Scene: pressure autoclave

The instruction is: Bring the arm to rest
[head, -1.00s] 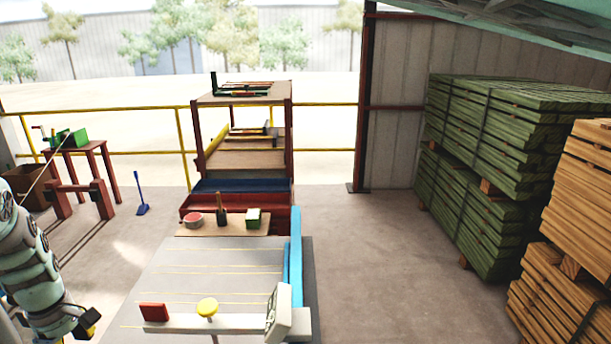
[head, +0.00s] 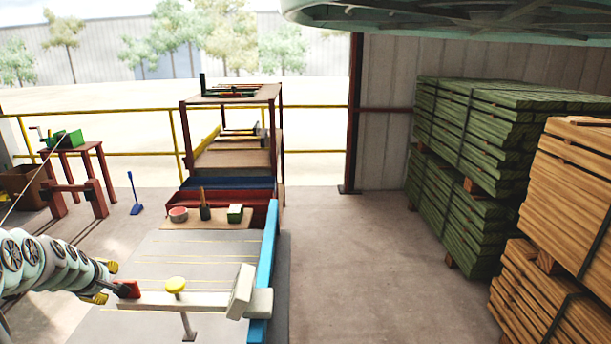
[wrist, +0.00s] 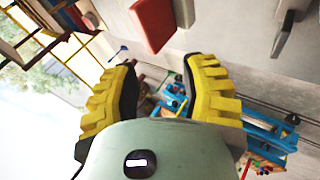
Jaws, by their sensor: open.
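My gripper (head: 103,283) is at the lower left of the head view, its yellow fingers pointing right. It is open. A red block (head: 127,289) at the left end of a pale bar (head: 207,300) is right by the fingertips; I cannot tell from the head view whether they touch. In the wrist view my gripper (wrist: 163,75) has its fingers spread with nothing held between them. The red block (wrist: 152,24) shows there beyond the fingertips, not between them.
A shelf rack (head: 235,100) stands behind. Green timber (head: 475,150) and tan timber (head: 565,190) are stacked right. Floor between is clear.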

